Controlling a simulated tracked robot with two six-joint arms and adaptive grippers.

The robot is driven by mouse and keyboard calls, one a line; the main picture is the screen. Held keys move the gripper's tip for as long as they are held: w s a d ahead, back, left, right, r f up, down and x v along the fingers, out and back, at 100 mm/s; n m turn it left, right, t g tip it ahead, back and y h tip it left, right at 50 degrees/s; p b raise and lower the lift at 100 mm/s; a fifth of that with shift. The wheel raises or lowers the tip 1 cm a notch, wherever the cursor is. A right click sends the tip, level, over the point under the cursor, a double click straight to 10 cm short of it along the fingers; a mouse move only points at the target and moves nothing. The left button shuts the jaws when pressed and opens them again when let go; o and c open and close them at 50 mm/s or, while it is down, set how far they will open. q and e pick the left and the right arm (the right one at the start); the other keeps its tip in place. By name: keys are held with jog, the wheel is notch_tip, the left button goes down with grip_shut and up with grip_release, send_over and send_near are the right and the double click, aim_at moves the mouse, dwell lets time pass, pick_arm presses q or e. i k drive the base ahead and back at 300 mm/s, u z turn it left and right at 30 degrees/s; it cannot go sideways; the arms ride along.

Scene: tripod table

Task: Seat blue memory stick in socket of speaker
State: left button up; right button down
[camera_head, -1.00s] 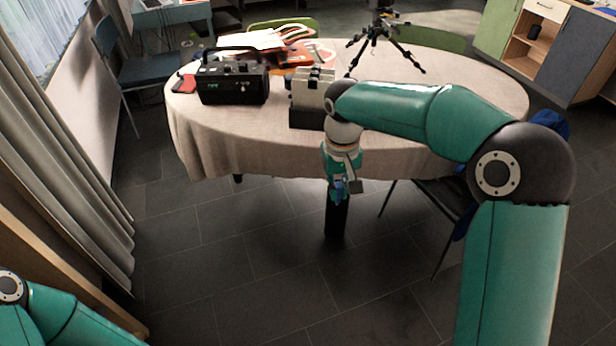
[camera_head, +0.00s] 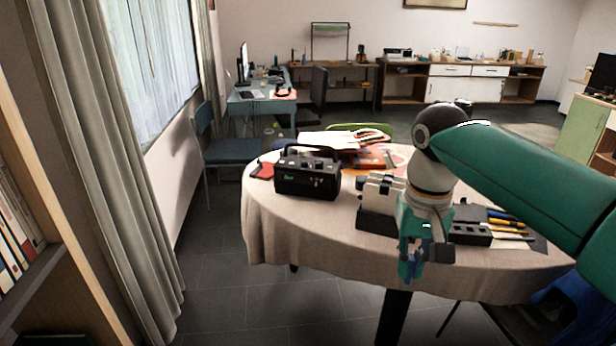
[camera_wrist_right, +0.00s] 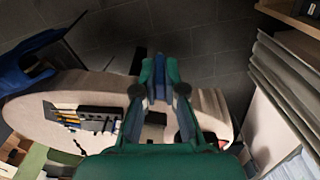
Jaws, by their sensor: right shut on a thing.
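The speaker (camera_head: 308,180) is a black box with a carry handle, standing upright on the left part of the round table in the head view. Its socket cannot be made out. My right gripper (camera_head: 410,274) points down in front of the table's near edge, to the right of the speaker and apart from it. It is shut on the blue memory stick, which shows as a blue piece between the fingertips in the right wrist view (camera_wrist_right: 159,70). The fingers hide part of the stick. My left gripper is out of view.
The round table (camera_head: 275,232) has a pale cloth. A cream and black device (camera_head: 380,186) stands right of the speaker, with a dark tool holder (camera_head: 470,234) and pens further right. Papers (camera_head: 330,140) lie behind. Cloth before the speaker is clear.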

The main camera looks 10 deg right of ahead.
aim_at(321, 173)
jog(key=u, duration=0.05)
jog(key=i, duration=2.75)
jog(key=z, duration=0.45)
